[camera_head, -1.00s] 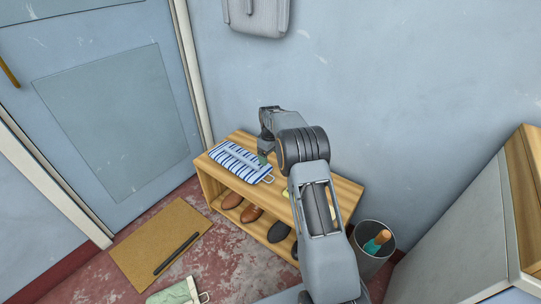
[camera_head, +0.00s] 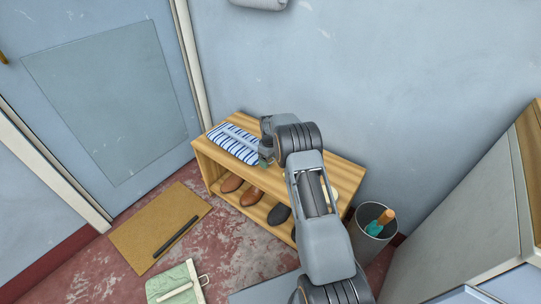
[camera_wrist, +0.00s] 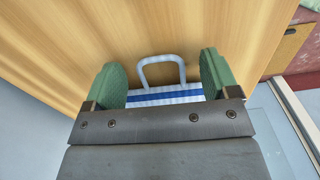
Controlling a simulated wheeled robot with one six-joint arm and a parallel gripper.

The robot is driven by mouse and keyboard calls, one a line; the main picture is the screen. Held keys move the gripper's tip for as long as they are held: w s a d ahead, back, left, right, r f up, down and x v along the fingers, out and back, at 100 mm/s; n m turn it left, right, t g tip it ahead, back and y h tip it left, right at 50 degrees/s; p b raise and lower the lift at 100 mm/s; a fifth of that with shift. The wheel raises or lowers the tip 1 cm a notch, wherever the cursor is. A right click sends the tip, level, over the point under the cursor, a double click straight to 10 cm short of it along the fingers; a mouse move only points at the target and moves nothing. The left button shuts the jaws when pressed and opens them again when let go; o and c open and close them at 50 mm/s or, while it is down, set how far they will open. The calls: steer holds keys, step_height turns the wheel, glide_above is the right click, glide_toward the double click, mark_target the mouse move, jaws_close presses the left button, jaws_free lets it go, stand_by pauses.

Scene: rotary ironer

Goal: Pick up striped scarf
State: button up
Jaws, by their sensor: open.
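The striped scarf (camera_head: 232,143), folded flat with blue and white stripes and a pale band along it, lies on top of the wooden shoe bench (camera_head: 318,164) at its left end. My gripper (camera_head: 266,160) is at the scarf's right end. In the wrist view, a pale loop handle (camera_wrist: 161,70) on the scarf's striped edge (camera_wrist: 165,96) shows between the two green fingers of my gripper (camera_wrist: 160,74), which are apart with nothing clamped. My gripper hides the rest of the scarf there.
Several shoes (camera_head: 250,196) stand on the bench's lower shelf. A bin (camera_head: 371,231) stands right of the bench, against the wall. A brown mat (camera_head: 150,232) with a dark bar and a green folded item (camera_head: 175,284) lie on the floor.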

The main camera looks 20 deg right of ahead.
steer(key=shift+f, duration=0.25)
